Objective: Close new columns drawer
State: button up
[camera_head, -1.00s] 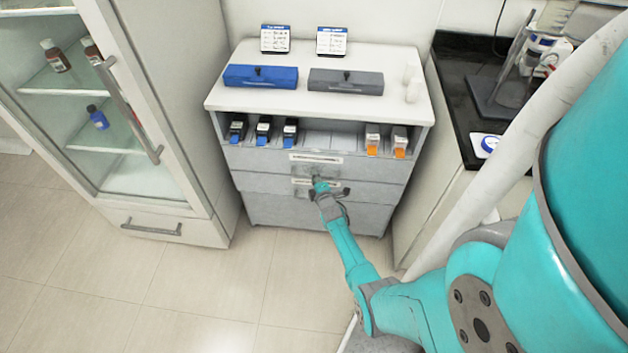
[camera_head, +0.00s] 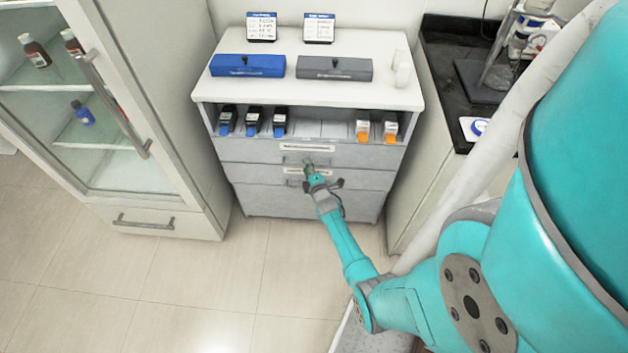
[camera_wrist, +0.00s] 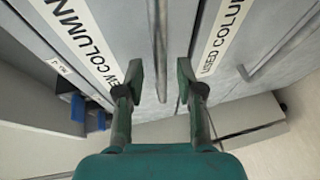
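The new columns drawer (camera_head: 240,154) is the top drawer front of the white cabinet, below the open shelf bay. Its front looks flush or nearly so; I cannot tell if a small gap is left. In the wrist view its "NEW COLUMN…" label (camera_wrist: 77,40) is on the left. The "USED COLU…" label (camera_wrist: 220,38) of the drawer below is on the right. My gripper (camera_wrist: 159,82) is open, its fingers apart and close to the fronts, with a thin bar between them that looks like a handle. In the head view my gripper (camera_head: 312,175) covers part of the drawer fronts.
Blue-fronted boxes (camera_head: 253,120) and orange-fronted boxes (camera_head: 363,126) stand in the shelf bay. A blue case (camera_head: 247,66) and a grey case (camera_head: 335,68) lie on top. A glass cabinet (camera_head: 150,110) stands left, a black counter (camera_head: 448,95) right. The floor (camera_head: 200,275) in front is clear.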

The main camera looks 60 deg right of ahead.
jog(key=v, duration=1)
dwell(0.4)
jog(key=s+a+r+m+t+y, duration=0.1)
jog(key=s+a+r+y, duration=0.15)
jog(key=a, duration=0.65)
jog(key=s+a+r+m+t+y, duration=0.15)
jog(key=s+a, duration=0.25)
jog(key=a, duration=0.6)
jog(key=s+a+r+m+y, duration=0.1)
jog(key=s+a+r, duration=0.25)
jog(key=a, duration=0.55)
jog(key=s+a+r+m+y, duration=0.1)
jog(key=s+a+r+y, duration=0.1)
jog(key=s+a+r, duration=0.2)
jog(key=s+a+r+m+y, duration=0.2)
jog(key=s+a+r, duration=0.2)
jog(key=r, duration=0.6)
jog(key=s+a+r+m+t+y, duration=0.1)
jog(key=s+a+r+y, duration=0.1)
jog(key=s+a+r, duration=0.2)
notch_tip(320, 180, up, 3)
jog(key=s, duration=0.2)
jog(key=shift+s+m, duration=0.35)
jog(key=shift+s, duration=0.05)
jog(key=shift+f, duration=0.1)
